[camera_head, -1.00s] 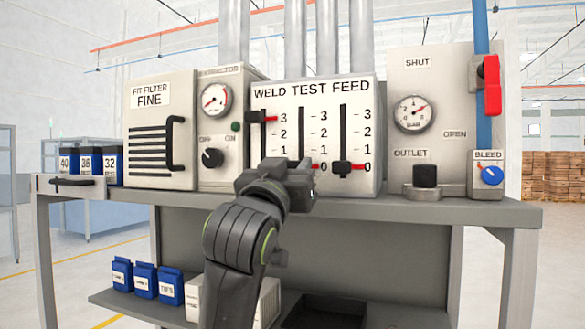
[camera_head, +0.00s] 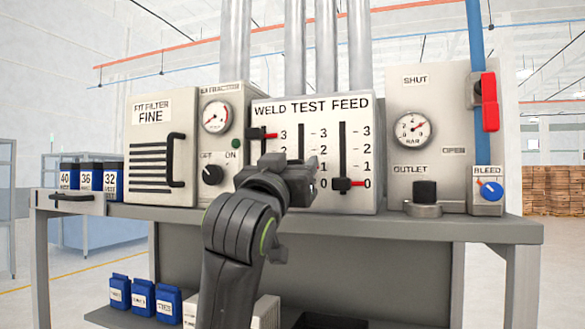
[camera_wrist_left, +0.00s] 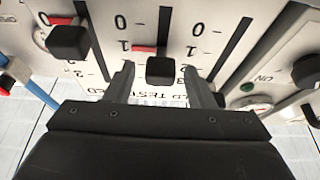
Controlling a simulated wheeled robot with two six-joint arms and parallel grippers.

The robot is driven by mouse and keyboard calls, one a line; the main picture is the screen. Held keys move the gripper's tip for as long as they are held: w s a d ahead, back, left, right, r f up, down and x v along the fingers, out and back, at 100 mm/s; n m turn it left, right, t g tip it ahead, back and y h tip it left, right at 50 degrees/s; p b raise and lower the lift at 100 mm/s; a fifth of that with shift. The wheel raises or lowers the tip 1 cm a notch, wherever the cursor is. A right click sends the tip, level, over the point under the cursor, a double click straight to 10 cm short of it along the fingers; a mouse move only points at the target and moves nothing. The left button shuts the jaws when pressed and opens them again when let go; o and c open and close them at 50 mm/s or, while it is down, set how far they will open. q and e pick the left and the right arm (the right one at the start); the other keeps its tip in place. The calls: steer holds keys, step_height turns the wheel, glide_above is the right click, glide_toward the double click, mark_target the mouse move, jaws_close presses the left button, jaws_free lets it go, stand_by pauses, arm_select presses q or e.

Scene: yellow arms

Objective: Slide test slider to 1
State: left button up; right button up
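The test slider is the middle one on the WELD TEST FEED panel (camera_head: 272,201). In the left wrist view, where the panel appears upside down, its black knob (camera_wrist_left: 160,70) lies between my left gripper's fingers (camera_wrist_left: 158,73). The fingers stand apart with a gap on both sides of the knob. The slider's red pointer (camera_wrist_left: 143,50) is level with about the 1 mark. In the head view my left gripper (camera_head: 305,174) covers the test knob and the lower slot. My right gripper is not in view.
The feed slider (camera_head: 341,184) is at 0, just right of my gripper. The weld slider (camera_head: 254,134) is near 3 on the left. A dial with an OFF/ON knob (camera_head: 212,174) is further left; a black outlet knob (camera_head: 425,191) is to the right.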

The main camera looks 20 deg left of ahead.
arm_select(q)
steer(key=shift+s, duration=0.1)
steer(key=b+v, duration=0.9)
steer(key=v, duration=0.8)
steer(key=shift+s+f, duration=0.1)
